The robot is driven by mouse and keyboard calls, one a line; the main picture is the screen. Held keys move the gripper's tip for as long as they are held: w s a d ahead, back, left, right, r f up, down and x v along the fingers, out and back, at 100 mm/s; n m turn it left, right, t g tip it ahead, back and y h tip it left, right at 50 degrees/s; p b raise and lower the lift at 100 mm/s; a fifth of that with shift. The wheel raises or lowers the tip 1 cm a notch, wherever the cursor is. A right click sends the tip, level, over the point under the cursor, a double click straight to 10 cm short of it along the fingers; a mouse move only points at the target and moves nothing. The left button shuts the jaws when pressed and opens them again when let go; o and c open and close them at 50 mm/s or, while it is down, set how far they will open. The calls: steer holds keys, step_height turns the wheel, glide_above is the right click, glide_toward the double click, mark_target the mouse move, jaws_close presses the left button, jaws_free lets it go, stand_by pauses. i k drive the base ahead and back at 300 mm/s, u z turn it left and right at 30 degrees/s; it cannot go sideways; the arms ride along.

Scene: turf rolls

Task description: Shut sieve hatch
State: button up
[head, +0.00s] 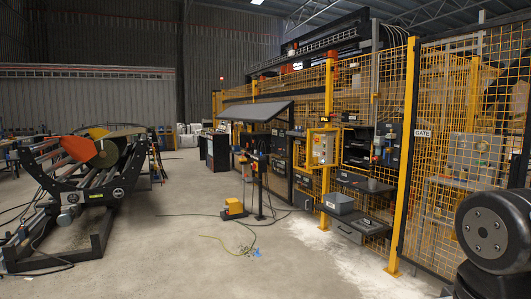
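I cannot pick out a sieve hatch for certain in the head view. A dark grey panel or drawer front (344,231) hangs low under a shelf on the yellow mesh fence, with pale powder on the floor near it; whether it is the hatch, or open or shut, I cannot tell. A grey lidded box (340,203) sits on the shelf above it. My gripper is out of view. Only a black joint of my arm shows at the lower right edge, well apart from the shelves.
The yellow mesh fence (405,150) with a gate (423,133) runs along the right. A black roller frame (85,190) stands at left. Cables and a yellow foot pedal (234,207) lie on the floor. The middle foreground is mostly clear.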

mark_target(310, 159)
steer(key=u, duration=0.45)
steer(key=i, duration=0.85)
steer(key=u, duration=0.5)
steer(key=i, duration=1.95)
steer(key=u, duration=0.2)
steer(key=i, duration=1.95)
steer(key=z, duration=0.2)
steer(key=i, duration=1.7)
steer(key=z, duration=1.1)
steer(key=i, duration=0.95)
steer(key=z, duration=1.7)
steer(key=i, duration=0.9)
steer(key=z, duration=0.45)
